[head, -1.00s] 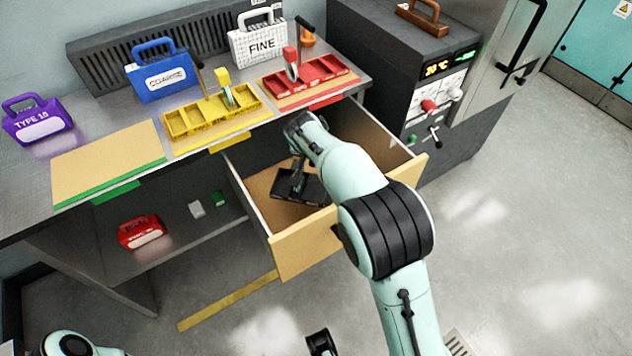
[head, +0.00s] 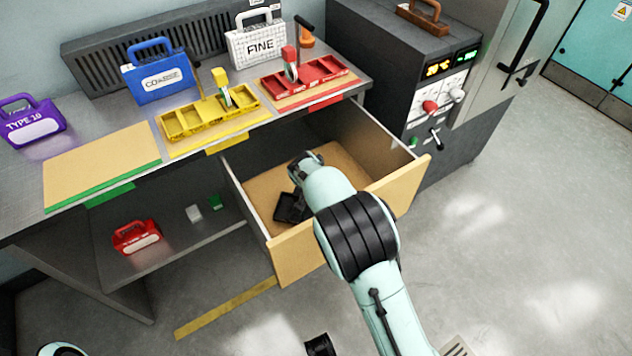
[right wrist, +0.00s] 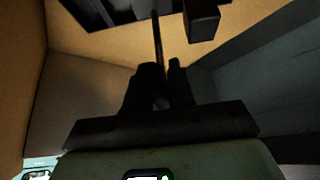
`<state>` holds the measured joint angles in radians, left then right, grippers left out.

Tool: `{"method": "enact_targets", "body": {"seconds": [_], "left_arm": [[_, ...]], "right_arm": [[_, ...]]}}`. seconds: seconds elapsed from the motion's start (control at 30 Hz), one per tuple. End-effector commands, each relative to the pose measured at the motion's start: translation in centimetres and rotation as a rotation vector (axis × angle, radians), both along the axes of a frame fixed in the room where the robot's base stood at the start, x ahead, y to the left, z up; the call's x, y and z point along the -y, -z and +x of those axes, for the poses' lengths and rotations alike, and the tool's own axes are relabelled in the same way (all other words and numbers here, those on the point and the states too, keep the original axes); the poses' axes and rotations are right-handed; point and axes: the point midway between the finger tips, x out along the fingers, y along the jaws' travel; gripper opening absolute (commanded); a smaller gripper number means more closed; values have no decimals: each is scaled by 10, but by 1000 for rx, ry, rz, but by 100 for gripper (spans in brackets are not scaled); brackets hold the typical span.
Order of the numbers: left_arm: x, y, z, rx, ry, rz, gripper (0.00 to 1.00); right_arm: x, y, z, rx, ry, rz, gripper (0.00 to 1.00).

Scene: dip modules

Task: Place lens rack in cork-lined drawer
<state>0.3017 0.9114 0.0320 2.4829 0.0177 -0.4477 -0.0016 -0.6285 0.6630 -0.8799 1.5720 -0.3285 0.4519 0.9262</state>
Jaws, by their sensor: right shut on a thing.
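The drawer (head: 296,252) stands pulled out below the bench, with a tan cork-like floor. In the right wrist view the dark rack (right wrist: 110,12) shows at the top with a thin upright post. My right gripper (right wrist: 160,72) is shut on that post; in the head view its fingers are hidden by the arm. I cannot tell whether the rack touches the drawer floor.
On the bench are a yellow rack (head: 184,120), a red rack (head: 317,76), an empty tan mat (head: 100,170) and several labelled cases. A red case (head: 136,236) sits on the shelf left of the drawer. A dark oven-like cabinet (head: 385,70) stands to the right.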

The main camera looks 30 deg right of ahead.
Motion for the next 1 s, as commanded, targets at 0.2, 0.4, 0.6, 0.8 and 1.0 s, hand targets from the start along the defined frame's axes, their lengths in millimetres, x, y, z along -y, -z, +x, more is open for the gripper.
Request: {"method": "enact_targets", "body": {"seconds": [0.2, 0.4, 0.6, 0.8, 1.0], "left_arm": [[-1, 1, 1, 4, -1, 1, 43], [-1, 1, 1, 3, -2, 1, 43], [0, -2, -1, -2, 1, -1, 43], [3, -11, -8, -22, 8, -9, 43], [3, -21, -12, -36, 11, -10, 43]], "right_arm": [[0, 2, 0, 0, 0, 0, 43], [0, 1, 0, 0, 0, 0, 49], [-2, -4, -1, 2, -2, 0, 49], [-13, -35, -13, 4, -4, 1, 49], [-27, -73, -30, 3, -4, 2, 49]]}}
